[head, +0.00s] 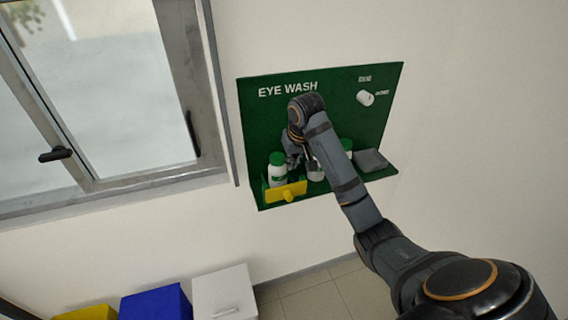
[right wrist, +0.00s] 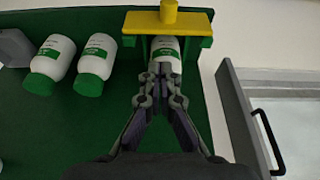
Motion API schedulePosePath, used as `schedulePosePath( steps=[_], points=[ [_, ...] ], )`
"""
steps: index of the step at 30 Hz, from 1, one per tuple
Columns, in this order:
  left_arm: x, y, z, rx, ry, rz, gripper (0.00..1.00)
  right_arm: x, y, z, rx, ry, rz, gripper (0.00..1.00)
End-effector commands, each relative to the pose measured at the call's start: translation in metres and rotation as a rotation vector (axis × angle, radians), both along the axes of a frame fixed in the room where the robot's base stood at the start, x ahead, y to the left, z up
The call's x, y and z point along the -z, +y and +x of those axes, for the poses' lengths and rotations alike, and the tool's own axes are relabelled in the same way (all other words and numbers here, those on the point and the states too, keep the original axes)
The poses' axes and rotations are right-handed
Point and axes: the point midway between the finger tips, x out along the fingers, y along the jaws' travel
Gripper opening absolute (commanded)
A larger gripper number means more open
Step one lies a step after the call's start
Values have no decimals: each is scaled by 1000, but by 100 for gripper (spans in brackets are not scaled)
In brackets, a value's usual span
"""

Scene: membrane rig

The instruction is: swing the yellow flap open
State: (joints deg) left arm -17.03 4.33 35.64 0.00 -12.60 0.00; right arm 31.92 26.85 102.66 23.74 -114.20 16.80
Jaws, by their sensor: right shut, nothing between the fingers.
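The yellow flap (head: 286,191) with its round yellow knob is at the lower left front of the green eye wash station. It stands across the front of a white bottle with a green cap (head: 278,170). In the right wrist view the flap (right wrist: 190,27) is at the top, with the bottle (right wrist: 166,44) beside it. My right gripper (right wrist: 163,70) is shut and empty, its fingertips overlapping that bottle in the picture; I cannot tell whether they touch. In the head view my right arm partly hides this gripper (head: 299,166). My left gripper is out of view.
Two more white bottles (right wrist: 54,58) (right wrist: 98,62) stand on the green shelf, with a grey object (head: 370,160) at its right end. A window with a dark handle (head: 55,155) is on the left. Yellow, blue (head: 157,303) and white (head: 224,292) boxes stand below.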

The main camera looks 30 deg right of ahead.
Motion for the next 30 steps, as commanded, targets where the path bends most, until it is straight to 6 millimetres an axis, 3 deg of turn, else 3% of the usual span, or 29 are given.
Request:
schedulePosePath(
  steps=[5,11,13,18,24,30],
  points=[
    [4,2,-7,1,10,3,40,-1,-1,0,2,5,3,0],
    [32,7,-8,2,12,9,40,32,-2,7,2,8,5,0],
    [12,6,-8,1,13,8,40,33,-3,11,2,14,6,0],
    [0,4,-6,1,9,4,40,64,-5,21,1,13,6,0],
    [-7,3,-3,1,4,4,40,87,-7,29,2,10,5,0],
    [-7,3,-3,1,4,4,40,93,-7,31,2,8,4,0]
  ],
)
